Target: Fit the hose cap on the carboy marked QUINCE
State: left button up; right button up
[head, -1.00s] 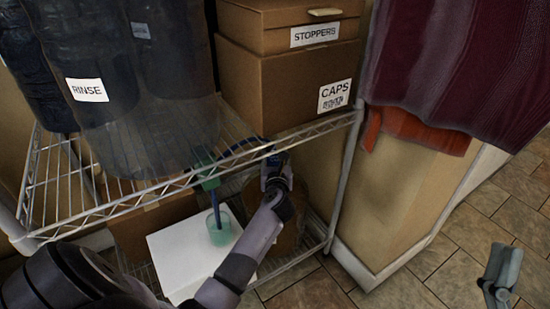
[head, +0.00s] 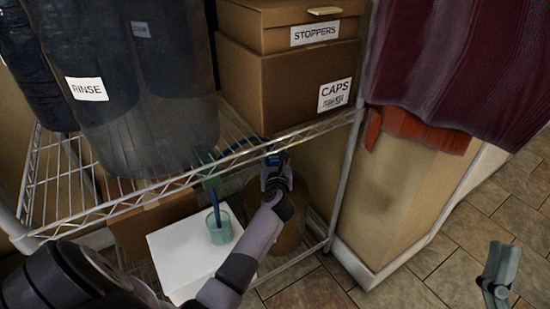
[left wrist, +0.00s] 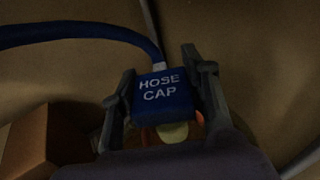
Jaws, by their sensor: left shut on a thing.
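My left gripper (head: 275,170) is shut on the blue hose cap (left wrist: 162,92), with a finger on each side. The cap's white words HOSE CAP face the wrist camera. A blue hose (left wrist: 85,33) runs from the cap to the left. In the head view the hose passes a green clip (head: 207,178) and hangs into a greenish cup (head: 219,227). A rounded brown vessel (head: 291,220) stands below the gripper, partly hidden by my arm. No QUINCE label shows, and I cannot tell whether the cap touches the vessel. My right gripper (head: 499,277) is at the lower right, away from the shelf.
The wire shelf (head: 120,200) overhangs the lower level. It carries a dark vessel marked RINSE (head: 150,115) and the STOPPERS (head: 270,33) and CAPS (head: 280,85) boxes. A shelf post (head: 344,180) stands right of the gripper.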

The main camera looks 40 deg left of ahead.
jog(key=shift+w+f+h, duration=0.2)
jog(key=shift+h, duration=0.1)
jog(key=shift+w+f+g, duration=0.15)
jog(key=shift+f+g, duration=0.1)
jog(key=shift+g, duration=0.05)
jog(key=shift+f, duration=0.1)
pick_arm(q)
jog(key=shift+f, duration=0.15)
pick_arm(e)
jog(key=shift+w+f+g, duration=0.2)
jog(key=shift+w+g, duration=0.1)
jog(key=shift+w, duration=0.05)
dwell(0.5)
pick_arm(q)
jog(key=o, duration=1)
jog(key=shift+c, duration=0.2)
jog(key=shift+o, duration=1.2)
pick_arm(e)
jog(key=shift+f, duration=0.1)
